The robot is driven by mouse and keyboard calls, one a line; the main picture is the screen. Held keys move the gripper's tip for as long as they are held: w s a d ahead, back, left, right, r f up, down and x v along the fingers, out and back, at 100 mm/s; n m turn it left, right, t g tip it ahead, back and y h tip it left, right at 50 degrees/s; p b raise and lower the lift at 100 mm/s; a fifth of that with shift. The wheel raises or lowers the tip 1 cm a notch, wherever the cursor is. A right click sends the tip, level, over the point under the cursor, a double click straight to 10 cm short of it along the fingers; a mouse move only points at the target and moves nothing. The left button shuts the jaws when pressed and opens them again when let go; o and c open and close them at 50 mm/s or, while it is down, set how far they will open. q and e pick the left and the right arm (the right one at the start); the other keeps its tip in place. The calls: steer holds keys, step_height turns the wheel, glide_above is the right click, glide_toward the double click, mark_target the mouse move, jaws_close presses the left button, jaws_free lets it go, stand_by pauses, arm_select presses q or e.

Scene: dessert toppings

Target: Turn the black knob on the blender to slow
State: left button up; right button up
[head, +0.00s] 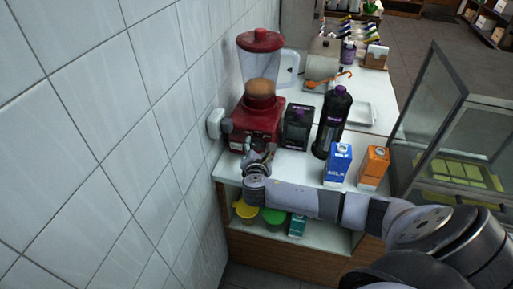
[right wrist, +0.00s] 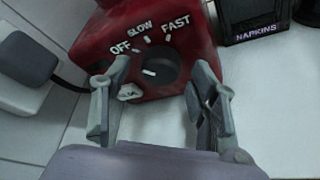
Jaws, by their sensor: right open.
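The red blender (head: 257,118) stands on the white counter against the tiled wall, with a clear jar holding something brown. In the right wrist view the front of its red base (right wrist: 90,45) carries the labels OFF, SLOW and FAST in an arc above the black knob (right wrist: 168,68). The knob's white mark lies left of its middle, nearly level, on the OFF side. My right gripper (head: 258,158) is open in front of the base. In the right wrist view its fingers (right wrist: 158,80) stand on either side of the knob; contact is unclear. The head view hides the knob.
A black napkin box (head: 298,127) and a dark bottle (head: 332,122) stand right of the blender. A blue milk carton (head: 338,165) and an orange carton (head: 373,167) stand near the counter's front edge, close to my right arm. A wall socket with a plug (right wrist: 28,60) is at the left.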

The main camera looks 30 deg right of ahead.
steer(key=c, duration=1.1)
steer(key=shift+c, duration=0.3)
steer(key=shift+f+m+b, duration=0.3)
steer(key=shift+m+b, duration=0.2)
steer(key=shift+b, duration=0.45)
steer(key=m+b, duration=0.1)
steer(key=b, duration=0.1)
steer(key=m+t+b, duration=0.1)
steer(key=b, duration=0.1)
steer(key=m+t+b, duration=0.1)
steer(key=b, duration=0.2)
steer(key=shift+s+d+f+m, duration=0.15)
steer(key=shift+f+m, duration=0.1)
steer(key=shift+m, duration=0.15)
steer(key=shift+r+m+t+b, duration=0.2)
steer(key=shift+m+t+b, duration=0.45)
steer(key=shift+b, duration=0.45)
